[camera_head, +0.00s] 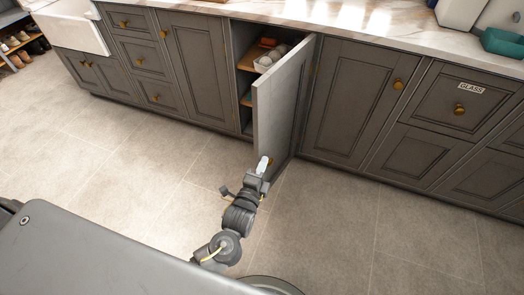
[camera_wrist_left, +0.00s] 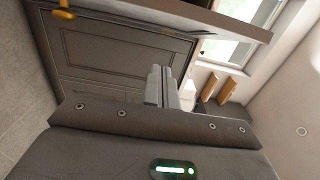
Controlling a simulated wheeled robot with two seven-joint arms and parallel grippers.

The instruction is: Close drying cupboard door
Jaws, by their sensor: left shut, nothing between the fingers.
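The drying cupboard door (camera_head: 282,108) is grey and stands wide open, jutting out from the cabinet row in the head view. Behind it the cupboard interior (camera_head: 245,85) shows shelves with items on them. My left gripper (camera_head: 264,164) is shut and empty, in front of the lower part of the open door; I cannot tell whether it touches it. In the left wrist view its fingers (camera_wrist_left: 162,87) are together before a grey panelled front (camera_wrist_left: 115,50) with a brass knob. My right gripper is not in view.
A marble worktop (camera_head: 350,18) runs above the grey cabinets. A closed cabinet door (camera_head: 352,100) is right of the open one, and drawers (camera_head: 452,105) lie farther right. A shoe rack (camera_head: 20,45) stands far left. The tiled floor (camera_head: 340,225) is clear.

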